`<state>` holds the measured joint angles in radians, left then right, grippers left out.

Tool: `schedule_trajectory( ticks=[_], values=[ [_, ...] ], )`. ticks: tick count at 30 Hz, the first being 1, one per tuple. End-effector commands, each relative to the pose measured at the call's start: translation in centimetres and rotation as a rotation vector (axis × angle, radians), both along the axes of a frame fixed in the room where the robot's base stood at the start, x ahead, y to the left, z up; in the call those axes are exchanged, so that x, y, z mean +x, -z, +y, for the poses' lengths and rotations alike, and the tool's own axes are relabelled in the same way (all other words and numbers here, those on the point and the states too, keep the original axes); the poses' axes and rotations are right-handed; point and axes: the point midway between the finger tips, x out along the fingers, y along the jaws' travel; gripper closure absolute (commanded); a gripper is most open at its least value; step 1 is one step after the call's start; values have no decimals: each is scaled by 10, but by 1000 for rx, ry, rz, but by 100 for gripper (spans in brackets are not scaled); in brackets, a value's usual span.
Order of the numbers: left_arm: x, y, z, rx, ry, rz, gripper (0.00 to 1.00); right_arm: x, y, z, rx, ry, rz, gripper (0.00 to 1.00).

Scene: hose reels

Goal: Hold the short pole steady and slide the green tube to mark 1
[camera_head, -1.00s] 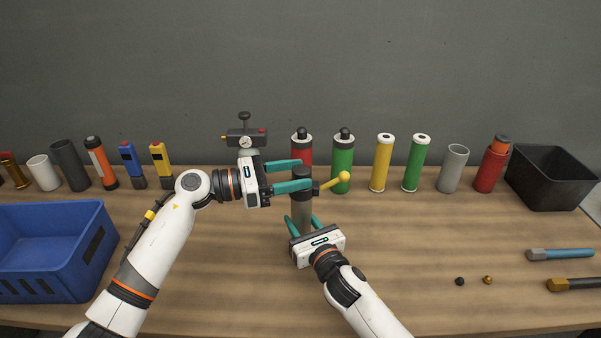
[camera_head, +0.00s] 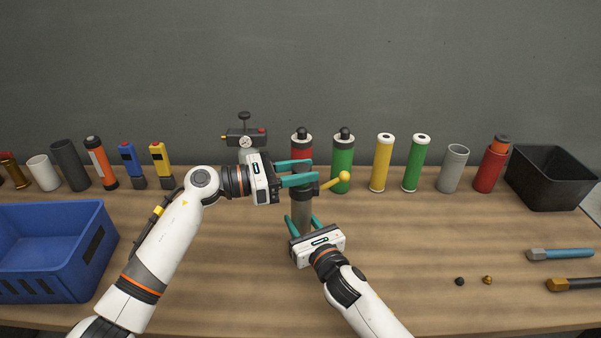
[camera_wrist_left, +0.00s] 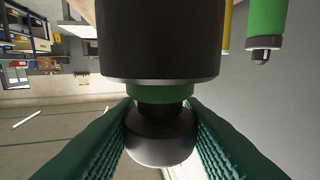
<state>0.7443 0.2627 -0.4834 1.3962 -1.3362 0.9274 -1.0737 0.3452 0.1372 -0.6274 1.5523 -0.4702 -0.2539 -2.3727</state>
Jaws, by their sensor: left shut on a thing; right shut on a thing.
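A grey cylinder (camera_head: 302,206) stands upright mid-table, with a yellow-knobbed lever (camera_head: 341,178) out to its right near the top. My right gripper (camera_head: 301,218) is shut on its lower part. My left gripper (camera_head: 314,172) is shut at its upper end; the fingers hide the top in the head view. In the left wrist view a dark rounded knob (camera_wrist_left: 160,148) sits between the fingers, beside a green band (camera_wrist_left: 160,94) and a wide black body (camera_wrist_left: 160,40). A green, black-topped cylinder (camera_head: 342,160) and a green, white-capped one (camera_head: 415,165) stand behind. No mark 1 is readable.
A blue crate (camera_head: 40,275) is at left, a black bin (camera_head: 552,190) at right. Several cylinders and tools line the back. A blue-handled tool (camera_head: 565,254) and two small balls, one dark (camera_head: 460,281), lie front right. The table right of centre is mostly clear.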

Motion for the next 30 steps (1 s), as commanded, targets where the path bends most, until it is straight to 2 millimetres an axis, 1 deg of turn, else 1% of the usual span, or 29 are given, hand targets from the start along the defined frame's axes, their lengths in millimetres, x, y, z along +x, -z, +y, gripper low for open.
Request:
schedule_trajectory(
  ticks=[1,3,6,15,16,19,20,27,30],
  values=[
    [1,-11,1,0,-1,-6,100,0,1,0,-3,1,0,94],
    [1,-23,1,-1,-2,-7,100,0,1,0,-4,1,0,94],
    [1,-34,1,-2,-3,-5,100,0,1,0,-3,1,0,94],
    [1,-36,1,-2,-3,-1,100,0,1,0,-3,1,1,94],
    [1,-35,1,-2,-3,-1,62,0,1,0,-3,1,1,94],
    [1,-35,1,-2,-3,-1,46,0,1,0,-3,1,1,94],
    [0,-35,1,-2,-2,-1,44,0,1,0,-3,1,1,94],
    [0,-35,1,-2,-2,-1,44,0,1,0,-3,0,1,94],
    [-1,-35,6,-2,-3,-1,44,0,1,0,-2,0,1,94]
  ],
)
